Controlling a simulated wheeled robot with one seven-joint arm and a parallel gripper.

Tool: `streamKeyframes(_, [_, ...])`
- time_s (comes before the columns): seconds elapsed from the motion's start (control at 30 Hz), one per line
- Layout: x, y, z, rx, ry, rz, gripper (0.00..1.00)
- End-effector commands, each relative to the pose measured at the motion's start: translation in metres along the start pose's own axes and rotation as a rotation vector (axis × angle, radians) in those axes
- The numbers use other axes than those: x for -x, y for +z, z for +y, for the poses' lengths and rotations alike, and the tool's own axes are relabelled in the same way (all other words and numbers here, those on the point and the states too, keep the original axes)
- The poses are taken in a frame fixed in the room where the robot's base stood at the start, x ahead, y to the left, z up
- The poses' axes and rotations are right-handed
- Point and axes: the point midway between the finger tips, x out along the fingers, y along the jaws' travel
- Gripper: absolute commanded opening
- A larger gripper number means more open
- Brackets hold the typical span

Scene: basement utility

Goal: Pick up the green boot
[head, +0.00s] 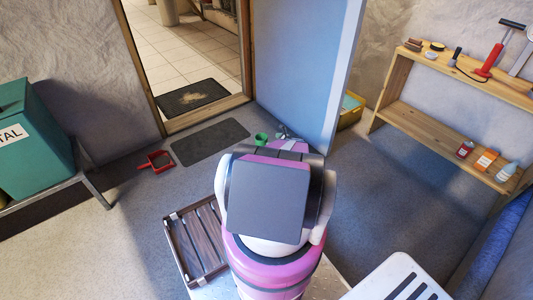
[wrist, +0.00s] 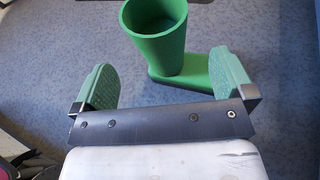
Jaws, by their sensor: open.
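The green boot (wrist: 155,38) stands upright on the grey-blue floor in the wrist view, its round open shaft facing up and its foot pointing right. In the head view only a small part of the green boot (head: 261,139) shows, beyond my arm and near the open door. My gripper (wrist: 166,83) is open and empty, with its two green-padded fingers apart. The boot's shaft lies ahead of the gap between the fingers. The right finger overlaps the end of the boot's foot in the picture; I cannot tell whether they touch.
A dark mat (head: 210,141) and a red dustpan (head: 156,161) lie on the floor to the left. A slatted wooden rack (head: 196,241) is beside my base. The blue door (head: 305,70) stands open just right of the boot. A wooden shelf (head: 440,115) stands at right.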

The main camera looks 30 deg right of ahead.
Motion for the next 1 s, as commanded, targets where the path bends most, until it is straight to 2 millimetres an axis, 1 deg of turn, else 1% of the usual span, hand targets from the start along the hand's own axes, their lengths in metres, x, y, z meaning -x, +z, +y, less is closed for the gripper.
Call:
streamKeyframes(0.03, [-0.010,-0.001,-0.001,0.001,0.002,0.000,1.00])
streamKeyframes(0.2, [-0.034,-0.001,0.000,0.003,0.003,0.001,1.00])
streamKeyframes(0.47, [-0.051,0.000,0.002,0.003,0.003,0.000,1.00])
streamKeyframes(0.73, [-0.088,-0.001,0.005,0.004,0.003,0.001,1.00])
streamKeyframes(0.83, [-0.092,-0.001,0.005,0.004,0.003,0.001,1.00])
streamKeyframes(1.0, [-0.091,-0.001,0.006,0.004,0.002,0.001,1.00])
